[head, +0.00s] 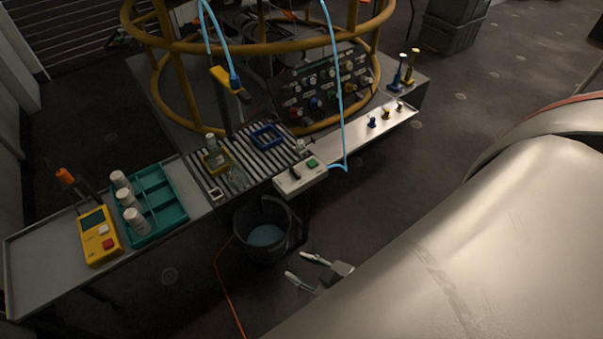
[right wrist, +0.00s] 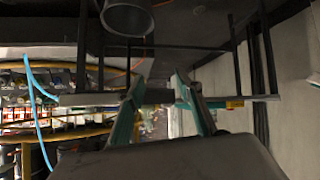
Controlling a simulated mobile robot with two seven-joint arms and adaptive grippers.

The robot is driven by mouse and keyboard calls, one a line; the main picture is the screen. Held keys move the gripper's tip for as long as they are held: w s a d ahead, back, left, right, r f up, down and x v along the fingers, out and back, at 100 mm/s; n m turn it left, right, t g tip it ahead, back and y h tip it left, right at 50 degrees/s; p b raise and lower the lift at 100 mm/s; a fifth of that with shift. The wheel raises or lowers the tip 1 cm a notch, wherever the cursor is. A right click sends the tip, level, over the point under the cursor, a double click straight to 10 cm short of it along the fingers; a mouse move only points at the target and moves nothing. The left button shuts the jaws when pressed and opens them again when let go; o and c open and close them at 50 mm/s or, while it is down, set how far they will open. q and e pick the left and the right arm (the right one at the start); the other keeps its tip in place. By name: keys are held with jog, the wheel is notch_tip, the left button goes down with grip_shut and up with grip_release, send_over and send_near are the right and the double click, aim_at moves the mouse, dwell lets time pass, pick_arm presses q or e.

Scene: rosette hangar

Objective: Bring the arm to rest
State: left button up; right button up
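My right gripper (head: 303,271) is low in the head view, beside the dark bucket and in front of the bench. Its two fingers are spread apart with nothing between them. In the right wrist view the same gripper (right wrist: 155,95) shows its green-edged fingers apart and empty. My left gripper is not in the head view.
A dark bucket (head: 262,246) with blue inside hangs or stands just left of the gripper. The bench holds a yellow meter (head: 99,237), a teal tray (head: 174,221) with white bottles, and a slatted rack (head: 219,192). A blue hose (head: 341,110) hangs from the yellow ring frame (head: 150,38).

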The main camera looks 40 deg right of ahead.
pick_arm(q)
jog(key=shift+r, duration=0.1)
